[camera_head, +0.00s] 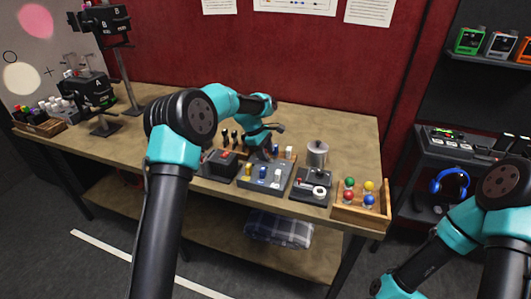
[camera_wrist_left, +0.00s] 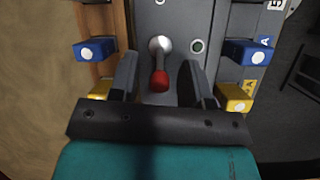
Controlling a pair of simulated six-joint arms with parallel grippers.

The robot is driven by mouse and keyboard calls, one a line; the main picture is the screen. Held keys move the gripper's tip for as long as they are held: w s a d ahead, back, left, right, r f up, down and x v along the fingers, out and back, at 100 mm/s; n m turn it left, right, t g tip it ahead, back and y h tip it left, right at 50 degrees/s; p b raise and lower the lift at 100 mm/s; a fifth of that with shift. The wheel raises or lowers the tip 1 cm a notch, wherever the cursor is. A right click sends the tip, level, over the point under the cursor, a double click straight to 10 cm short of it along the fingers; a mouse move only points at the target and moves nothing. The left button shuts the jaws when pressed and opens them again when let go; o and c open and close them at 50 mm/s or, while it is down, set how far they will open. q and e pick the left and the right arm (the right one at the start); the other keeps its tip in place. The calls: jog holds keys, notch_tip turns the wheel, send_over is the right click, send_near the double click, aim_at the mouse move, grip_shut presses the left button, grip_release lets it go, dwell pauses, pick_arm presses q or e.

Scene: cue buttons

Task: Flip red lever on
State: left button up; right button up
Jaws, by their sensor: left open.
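In the left wrist view the red lever (camera_wrist_left: 160,81) has a silver stem and a red knob, and it leans toward the bottom of the picture. It stands on a grey panel (camera_wrist_left: 176,18). My left gripper (camera_wrist_left: 160,72) is open, with one dark finger on each side of the red knob and visible gaps between. In the head view my left gripper (camera_head: 268,148) is over the grey panel on the bench; the red lever cannot be made out there. My right arm is at the right edge of the head view, with its gripper out of view.
Blue blocks (camera_wrist_left: 248,52) and yellow blocks (camera_wrist_left: 236,97) flank the panel. A round dark-green indicator (camera_wrist_left: 198,46) is beside the lever. On the bench (camera_head: 340,130), a joystick box (camera_head: 312,184) and a wooden tray (camera_head: 358,215) with coloured balls stand to the right.

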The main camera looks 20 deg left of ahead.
pick_arm(q)
jog(key=shift+f, duration=0.1)
jog(key=shift+c, duration=0.2)
grip_shut()
jog(key=shift+d, duration=0.15)
dwell(0.3)
jog(key=y, duration=0.2)
jog(key=d+y, duration=0.1)
jog(key=y, duration=0.1)
jog(key=d+y, duration=0.1)
jog(key=shift+r+y, duration=0.25)
jog(key=shift+y, duration=0.15)
jog(key=y, duration=0.1)
jog(key=d+y, duration=0.1)
jog(key=y, duration=0.1)
jog(key=d+y, duration=0.1)
jog(key=y, duration=0.1)
jog(key=shift+s+f+t, duration=0.1)
jog(key=shift+f+t, duration=0.2)
jog(key=shift+y, duration=0.3)
jog(key=shift+o, duration=0.2)
grip_release()
